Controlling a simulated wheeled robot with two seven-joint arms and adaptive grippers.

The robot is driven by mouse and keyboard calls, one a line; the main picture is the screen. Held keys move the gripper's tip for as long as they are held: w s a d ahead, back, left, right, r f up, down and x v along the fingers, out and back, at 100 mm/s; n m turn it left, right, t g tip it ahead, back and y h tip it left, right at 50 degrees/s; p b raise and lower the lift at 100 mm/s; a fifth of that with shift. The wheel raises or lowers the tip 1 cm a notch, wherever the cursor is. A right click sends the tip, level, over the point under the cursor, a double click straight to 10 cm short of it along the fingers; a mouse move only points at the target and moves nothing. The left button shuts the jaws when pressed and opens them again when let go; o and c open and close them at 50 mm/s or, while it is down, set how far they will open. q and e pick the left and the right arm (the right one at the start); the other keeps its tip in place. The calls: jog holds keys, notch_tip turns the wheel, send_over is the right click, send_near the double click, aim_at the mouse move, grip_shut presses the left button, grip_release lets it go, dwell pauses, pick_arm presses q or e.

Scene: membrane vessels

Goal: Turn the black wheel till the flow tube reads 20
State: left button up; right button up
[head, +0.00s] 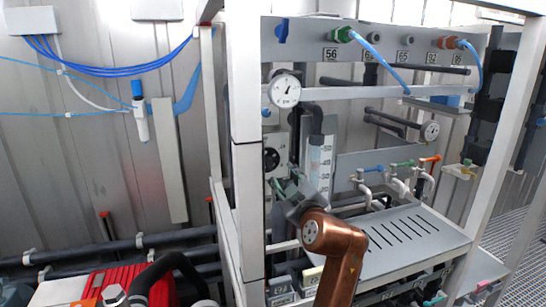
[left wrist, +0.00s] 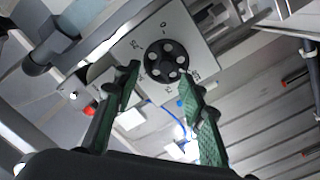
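The black wheel (head: 271,160) sits on a pale plate left of the flow tube in the head view. In the left wrist view the wheel (left wrist: 167,62) is round with several holes, with numbers printed around it. The flow tube (head: 319,160) stands upright with a scale; its lower part is hidden behind my left arm, and I cannot make out its reading. My left gripper (head: 284,187) is just below the wheel in the head view. In the left wrist view its green-padded fingers (left wrist: 158,82) are apart, with the wheel beyond and between the tips, apparently not gripped. My right gripper is not in view.
A white frame post (head: 244,150) stands close left of the wheel. A round gauge (head: 285,91) is above it. A slotted grey tray (head: 410,240) and small coloured valves (head: 402,163) lie to the right. Blue hoses (head: 385,65) hang from the top panel.

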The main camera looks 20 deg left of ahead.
aim_at(270, 164)
pick_arm(q)
jog(key=shift+n+g+y, duration=0.3)
jog(key=shift+n, duration=0.1)
jog(key=x, duration=0.5)
jog(key=a+p+x, duration=0.1)
jog(key=x, duration=0.2)
jog(key=shift+s+a, duration=0.1)
jog(key=shift+s, duration=0.15)
grip_shut()
